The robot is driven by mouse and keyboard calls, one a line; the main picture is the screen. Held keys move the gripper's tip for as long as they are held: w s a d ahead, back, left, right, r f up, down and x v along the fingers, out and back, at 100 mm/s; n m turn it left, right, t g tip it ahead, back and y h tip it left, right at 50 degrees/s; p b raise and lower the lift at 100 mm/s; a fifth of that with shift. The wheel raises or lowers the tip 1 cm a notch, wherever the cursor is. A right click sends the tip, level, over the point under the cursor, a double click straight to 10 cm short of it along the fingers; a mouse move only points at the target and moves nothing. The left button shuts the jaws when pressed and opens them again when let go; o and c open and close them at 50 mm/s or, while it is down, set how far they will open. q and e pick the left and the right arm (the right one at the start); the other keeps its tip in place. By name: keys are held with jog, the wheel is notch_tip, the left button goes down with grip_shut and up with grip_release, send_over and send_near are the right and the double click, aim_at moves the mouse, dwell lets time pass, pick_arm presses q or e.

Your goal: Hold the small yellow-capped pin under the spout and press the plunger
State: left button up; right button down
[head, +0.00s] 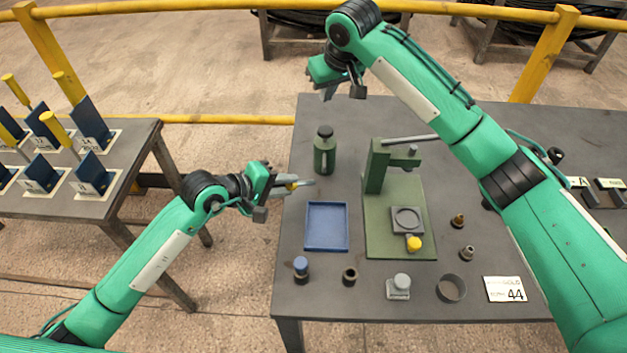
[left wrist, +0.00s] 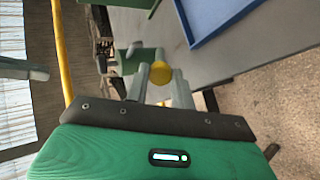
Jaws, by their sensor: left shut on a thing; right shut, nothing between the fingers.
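My left gripper (head: 292,184) is shut on the small yellow-capped pin (head: 291,187) and holds it above the table's left edge. The yellow cap also shows in the left wrist view (left wrist: 160,72), between the fingertips (left wrist: 160,82); much of the pin's shank is hidden. A green bottle (head: 324,155) with a dark top stands upright on the table, beyond and right of the pin, apart from it. I cannot clearly make out its spout or plunger. My right gripper (head: 342,92) is shut and empty, above the table's far edge, beyond the bottle.
A blue tray (head: 309,248) lies right of my left gripper. A green press (head: 375,168) with a side lever and yellow knob (head: 414,243) stands beside it. Small parts and a "44" card (head: 506,289) line the front. A rack table (head: 100,208) is at left.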

pick_arm(q)
jog(key=v, duration=0.3)
dwell(0.4)
dwell(0.6)
